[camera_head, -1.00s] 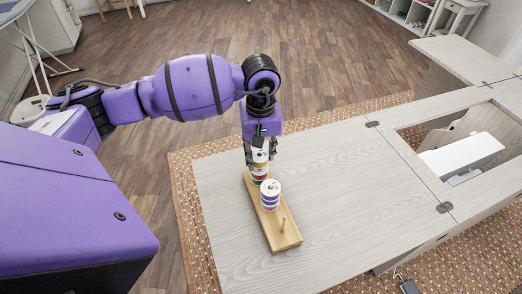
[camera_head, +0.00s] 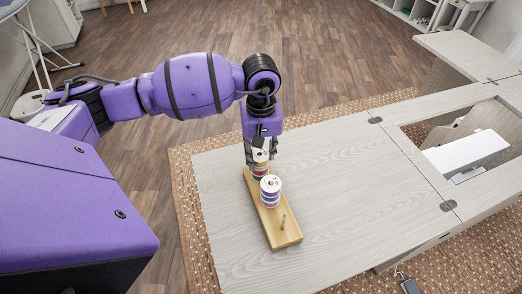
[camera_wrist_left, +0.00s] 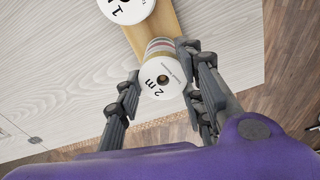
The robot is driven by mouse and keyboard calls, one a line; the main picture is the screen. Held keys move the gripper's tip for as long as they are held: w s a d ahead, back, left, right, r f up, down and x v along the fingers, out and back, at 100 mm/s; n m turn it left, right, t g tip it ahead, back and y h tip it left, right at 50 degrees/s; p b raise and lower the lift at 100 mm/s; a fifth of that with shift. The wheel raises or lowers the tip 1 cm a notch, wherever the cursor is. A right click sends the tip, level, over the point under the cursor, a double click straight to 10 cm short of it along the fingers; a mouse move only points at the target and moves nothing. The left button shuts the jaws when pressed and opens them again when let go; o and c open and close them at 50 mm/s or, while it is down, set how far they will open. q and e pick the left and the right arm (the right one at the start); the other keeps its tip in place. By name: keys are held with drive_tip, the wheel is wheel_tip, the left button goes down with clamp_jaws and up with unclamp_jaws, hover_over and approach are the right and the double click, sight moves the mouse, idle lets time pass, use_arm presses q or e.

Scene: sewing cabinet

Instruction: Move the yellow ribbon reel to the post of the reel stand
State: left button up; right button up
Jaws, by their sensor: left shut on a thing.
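The wooden reel stand (camera_head: 271,226) lies on the table. Its near post (camera_head: 283,222) is bare. My left gripper (camera_head: 261,159) points down over the stand's far end, with its fingers shut on the sides of the yellow ribbon reel (camera_head: 261,155). In the left wrist view, this reel's white face marked 2 m (camera_wrist_left: 161,77) is between the fingers. Other coloured bands show just beneath it, and I cannot tell if it touches them. A stack of white-faced reels with purple and blue bands (camera_head: 270,191) sits at the stand's middle. My right gripper is not in view.
The pale wooden table top (camera_head: 350,190) is clear to the right of the stand. A cabinet opening with a white machine (camera_head: 467,152) is farther right. The table's left edge is close to the stand.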

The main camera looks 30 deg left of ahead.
use_arm(q)
drive_tip(key=o, duration=1.1)
wheel_tip(320, 180, up, 12)
drive_tip(key=shift+r, duration=0.1)
